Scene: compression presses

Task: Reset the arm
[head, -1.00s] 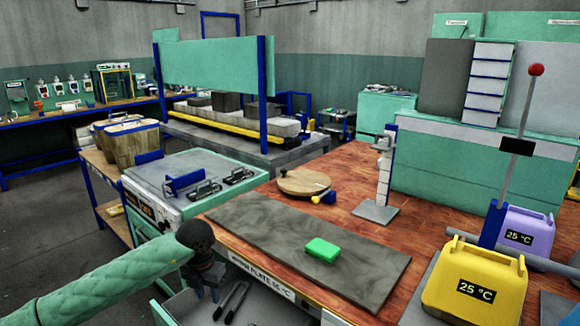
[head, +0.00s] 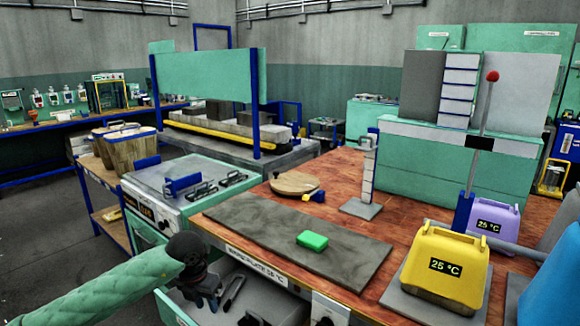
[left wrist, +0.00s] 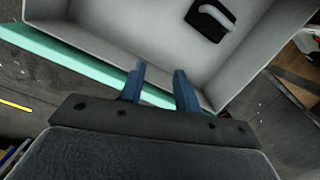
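A press arm, a grey lever (head: 484,112) with a red ball knob (head: 492,76), stands nearly upright at the right, on a blue post (head: 463,211) behind the yellow 25 °C block (head: 440,285). A purple 25 °C block (head: 496,222) is beside the post. My left gripper (head: 210,299) is low at the front left, over an open drawer and well away from the lever. In the left wrist view, the two blue fingers of the left gripper (left wrist: 160,88) are apart with nothing between them. My right gripper is not in view.
The wooden bench (head: 400,168) holds a dark plate (head: 275,225) with a green block (head: 312,240), a round board (head: 297,183) and a small stand (head: 367,180). A blue rounded shape (head: 555,290) fills the lower right corner.

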